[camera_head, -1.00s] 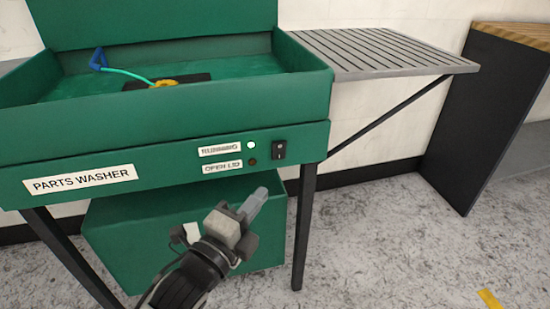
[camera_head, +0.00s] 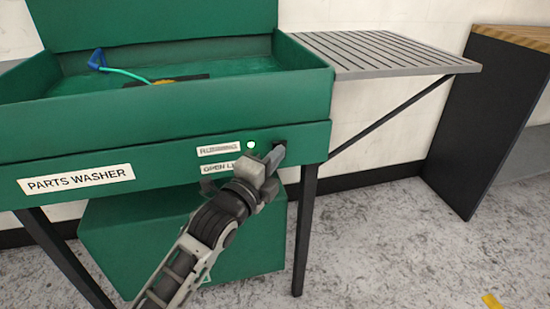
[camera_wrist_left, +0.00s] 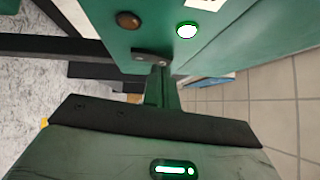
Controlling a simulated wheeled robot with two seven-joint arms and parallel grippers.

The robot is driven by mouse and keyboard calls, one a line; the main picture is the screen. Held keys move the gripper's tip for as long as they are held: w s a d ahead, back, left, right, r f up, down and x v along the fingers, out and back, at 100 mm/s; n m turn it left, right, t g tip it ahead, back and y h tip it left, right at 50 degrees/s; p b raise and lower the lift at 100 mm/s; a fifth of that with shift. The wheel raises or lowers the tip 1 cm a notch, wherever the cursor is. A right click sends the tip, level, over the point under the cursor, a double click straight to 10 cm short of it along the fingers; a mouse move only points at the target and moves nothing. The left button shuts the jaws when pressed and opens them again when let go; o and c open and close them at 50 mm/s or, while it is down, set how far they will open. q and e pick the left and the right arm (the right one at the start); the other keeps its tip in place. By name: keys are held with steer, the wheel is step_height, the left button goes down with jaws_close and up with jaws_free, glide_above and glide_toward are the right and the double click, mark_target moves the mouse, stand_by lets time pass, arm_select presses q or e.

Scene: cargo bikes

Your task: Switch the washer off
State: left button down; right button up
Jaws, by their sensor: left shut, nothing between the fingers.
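The green parts washer (camera_head: 180,148) stands ahead. Its front panel has a lit indicator lamp (camera_head: 251,145) beside the "RUNNING" label (camera_head: 217,149). The black rocker switch (camera_head: 281,144) right of the lamp is mostly hidden behind my left gripper (camera_head: 274,158), so its position cannot be told. The left gripper is shut and empty, with its fingertips at the switch. Contact is not clear. In the left wrist view, the shut fingers (camera_wrist_left: 160,85) point at the panel, near the lit lamp (camera_wrist_left: 187,31) and a dark brown lamp (camera_wrist_left: 129,20). My right gripper is not in view.
A blue-handled brush with a teal hose (camera_head: 98,60) lies in the washer basin. A slatted grey drain shelf (camera_head: 390,52) extends right. A black cabinet with a wooden top (camera_head: 478,120) stands farther right. Floor in front is clear.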

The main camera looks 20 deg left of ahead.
arm_select(q)
steer(key=shift+w+r+p, duration=0.1)
steer(key=shift+r+p, duration=0.25)
steer(key=shift+p, duration=0.45)
steer(key=shift+w+a+p, duration=0.1)
steer(key=shift+p, duration=0.35)
steer(key=shift+s+d+f, duration=0.1)
steer(key=shift+s+d, duration=0.1)
steer(key=shift+s, duration=0.05)
steer(key=s+r+p, duration=0.1)
steer(key=s+p, duration=0.2)
steer(key=s, duration=0.9)
steer(key=shift+s, duration=0.35)
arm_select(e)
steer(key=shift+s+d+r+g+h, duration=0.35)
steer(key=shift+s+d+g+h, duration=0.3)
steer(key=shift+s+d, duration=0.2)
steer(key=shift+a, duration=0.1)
